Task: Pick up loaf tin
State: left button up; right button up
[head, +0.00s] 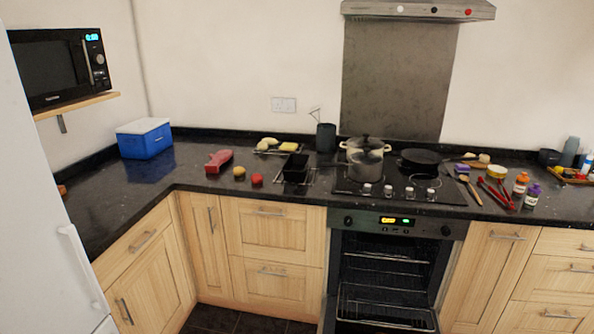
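A black loaf tin (295,174) sits on the dark granite counter, left of the hob. It seems to rest on or beside a thin wire rack (312,173); I cannot tell which at this size. The tin looks open at the top, and I cannot make out anything inside it. Neither of my grippers shows in the head view.
A steel pot (365,163) and a black pan (420,158) stand on the hob. A dark canister (326,137) is behind the tin. A red item (218,160) and small round foods lie left. The oven door (385,308) appears open.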

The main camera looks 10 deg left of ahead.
aim_at(295, 169)
jog(key=i+j+z, duration=0.15)
jog(key=z, duration=0.25)
jog(key=i+j+z, duration=0.15)
jog(key=j+z, duration=0.25)
jog(key=i+j+z, duration=0.1)
jog(key=z, duration=0.3)
